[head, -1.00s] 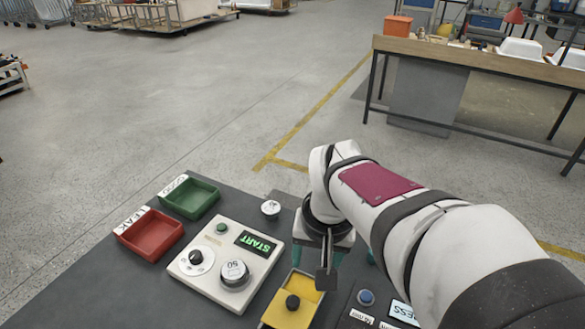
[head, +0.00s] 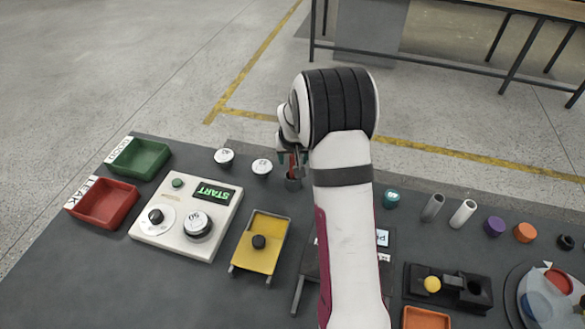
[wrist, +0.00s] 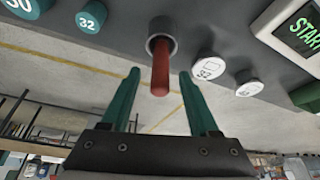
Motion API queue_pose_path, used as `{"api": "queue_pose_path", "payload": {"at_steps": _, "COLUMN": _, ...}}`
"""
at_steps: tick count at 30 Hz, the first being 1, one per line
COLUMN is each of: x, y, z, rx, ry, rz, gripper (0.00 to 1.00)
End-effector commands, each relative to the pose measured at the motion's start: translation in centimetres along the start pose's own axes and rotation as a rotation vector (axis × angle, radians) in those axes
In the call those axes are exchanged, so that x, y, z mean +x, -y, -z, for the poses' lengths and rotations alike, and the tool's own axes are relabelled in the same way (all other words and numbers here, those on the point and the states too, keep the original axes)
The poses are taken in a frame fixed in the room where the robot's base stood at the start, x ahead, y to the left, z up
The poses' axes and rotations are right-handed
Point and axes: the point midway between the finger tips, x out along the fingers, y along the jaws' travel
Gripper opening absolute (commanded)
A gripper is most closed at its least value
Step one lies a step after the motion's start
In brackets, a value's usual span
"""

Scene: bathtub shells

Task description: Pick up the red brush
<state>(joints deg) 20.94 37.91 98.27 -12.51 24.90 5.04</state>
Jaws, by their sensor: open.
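The red brush (wrist: 160,75) shows as a red handle standing out of a grey cup (wrist: 161,28) in the wrist view. In the head view the brush (head: 292,167) is a thin red strip above the grey cup (head: 293,184), partly hidden by my arm. My gripper (wrist: 159,73) is open, with one green finger on each side of the handle in the wrist view. Gaps show on both sides, and nothing is held. I cannot tell how deep the handle sits between the fingers. The brush's other end is hidden in the cup.
White round-topped items (head: 262,166) stand left of the cup. Teal caps (wrist: 91,17) lie on its other side. A START panel (head: 187,221), a yellow tray (head: 259,243) and red and green bins (head: 138,158) are on the dark table's left. Tubes (head: 463,213) stand to the right.

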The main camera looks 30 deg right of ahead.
Motion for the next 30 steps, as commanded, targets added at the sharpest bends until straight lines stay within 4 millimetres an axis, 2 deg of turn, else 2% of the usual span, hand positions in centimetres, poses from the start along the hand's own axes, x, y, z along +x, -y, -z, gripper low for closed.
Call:
{"api": "queue_pose_path", "payload": {"at_steps": 7, "x": 0.51, "y": 0.02, "z": 0.03, "rx": 0.001, "ry": -0.001, "rz": 0.001, "gripper": 0.61}}
{"api": "queue_pose_path", "payload": {"at_steps": 8, "x": 0.50, "y": 0.02, "z": 0.03, "rx": 0.001, "ry": -0.001, "rz": 0.001, "gripper": 0.58}}
{"api": "queue_pose_path", "payload": {"at_steps": 15, "x": 0.48, "y": 0.02, "z": 0.02, "rx": 0.001, "ry": -0.001, "rz": 0.001, "gripper": 0.14}}
{"api": "queue_pose_path", "payload": {"at_steps": 18, "x": 0.47, "y": 0.02, "z": 0.02, "rx": 0.001, "ry": -0.001, "rz": 0.001, "gripper": 0.00}}
{"api": "queue_pose_path", "payload": {"at_steps": 30, "x": 0.28, "y": 0.03, "z": 0.12, "rx": 0.001, "ry": -0.002, "rz": 0.001, "gripper": 0.00}}
